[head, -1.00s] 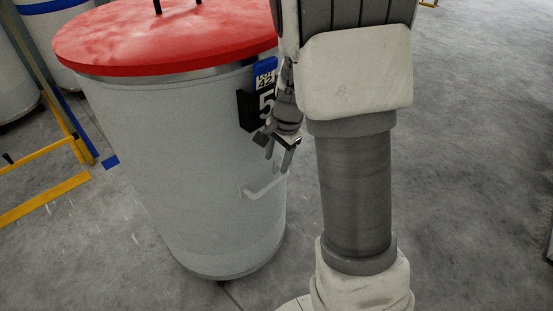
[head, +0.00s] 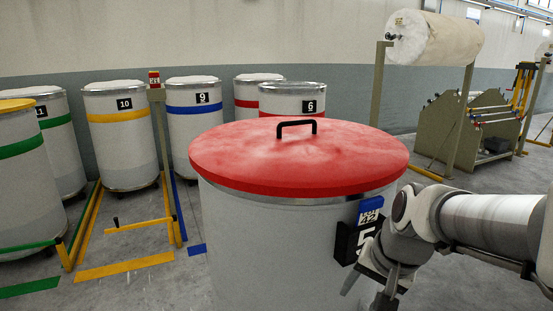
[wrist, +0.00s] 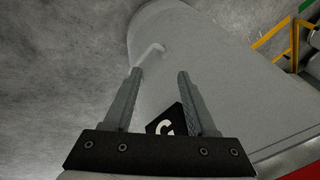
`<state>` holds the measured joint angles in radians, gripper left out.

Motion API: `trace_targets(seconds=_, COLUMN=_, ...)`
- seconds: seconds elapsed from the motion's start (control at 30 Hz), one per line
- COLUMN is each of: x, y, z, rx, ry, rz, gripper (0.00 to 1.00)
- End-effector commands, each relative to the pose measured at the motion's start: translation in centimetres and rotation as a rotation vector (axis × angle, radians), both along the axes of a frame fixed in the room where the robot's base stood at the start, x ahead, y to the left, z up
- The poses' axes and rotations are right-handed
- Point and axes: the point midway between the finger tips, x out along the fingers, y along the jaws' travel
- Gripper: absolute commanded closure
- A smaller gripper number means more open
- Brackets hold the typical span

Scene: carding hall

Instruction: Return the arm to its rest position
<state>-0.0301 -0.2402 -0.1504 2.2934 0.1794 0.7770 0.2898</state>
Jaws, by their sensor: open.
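My gripper (head: 368,290) is at the lower right of the head view, beside the can's front and just below its number plate. In the wrist view my gripper (wrist: 160,74) has its two fingers apart, with nothing held between them. The arm reaches in from the right edge of the head view. The large grey can (head: 265,240) has a red lid (head: 300,165) with a black handle. The wrist view shows the can's wall (wrist: 215,80) and a pale side handle (wrist: 150,54) beyond the fingertips. I cannot tell whether the gripper touches the can.
Several numbered cans stand behind, left. Yellow floor frames (head: 125,266) lie at left. A large cloth roll (head: 435,38) and a rack (head: 490,125) stand at right.

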Motion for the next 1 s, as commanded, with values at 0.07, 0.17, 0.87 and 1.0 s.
trace_targets(seconds=0.07, x=-2.0, y=0.5, z=1.4, rx=-0.041, ry=-0.042, rz=0.083, gripper=0.43)
trace_targets(seconds=0.17, x=-4.3, y=0.9, z=2.6, rx=-0.101, ry=-0.085, rz=0.182, gripper=0.43)
trace_targets(seconds=0.87, x=-10.9, y=1.1, z=12.8, rx=-0.327, ry=-0.187, rz=0.449, gripper=0.43)
trace_targets(seconds=1.0, x=-10.9, y=1.1, z=16.5, rx=-0.327, ry=-0.187, rz=0.448, gripper=0.43)
